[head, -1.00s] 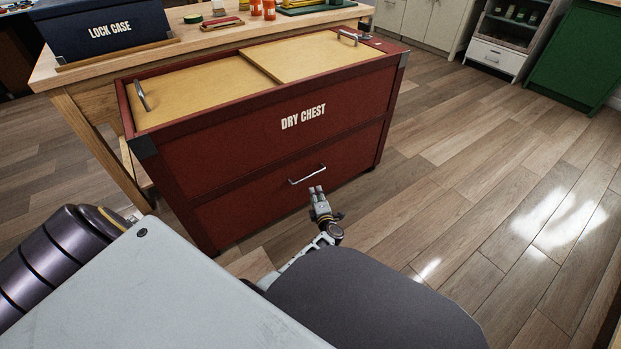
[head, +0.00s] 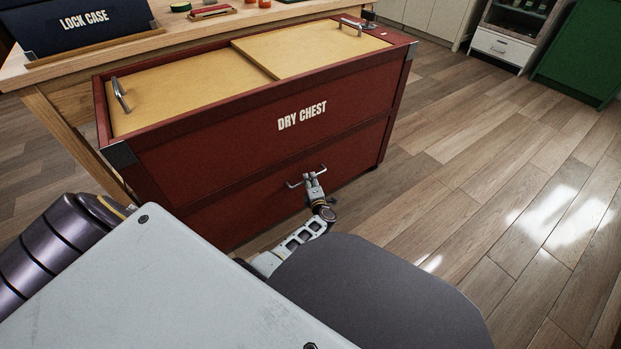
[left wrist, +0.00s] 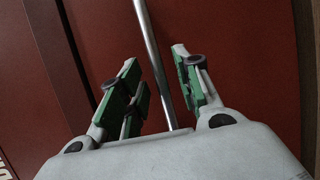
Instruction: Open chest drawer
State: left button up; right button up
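The red dry chest (head: 215,150) stands ahead of me with its drawer front (head: 240,205) low on the near side, and the drawer looks flush and shut. The drawer's metal handle (head: 293,184) sits in the middle of that front. My left gripper (head: 313,177) is at the handle and hides part of it. In the left wrist view the handle bar (left wrist: 151,45) runs between the two green-padded fingers of the left gripper (left wrist: 160,80). The fingers are apart, with gaps to the bar on both sides. My right gripper is not in view.
The chest's top has two wooden lids (head: 185,92) with metal handles. A wooden table (head: 60,97) with a dark lock case (head: 85,25) stands behind it at the left. The wooden floor (head: 480,180) to the right is clear. Cabinets stand at the back right.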

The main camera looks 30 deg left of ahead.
pick_arm(q)
jog(key=shift+w+a+f, duration=0.1)
jog(key=shift+w+a, duration=0.25)
jog(key=shift+c, duration=0.3)
grip_shut()
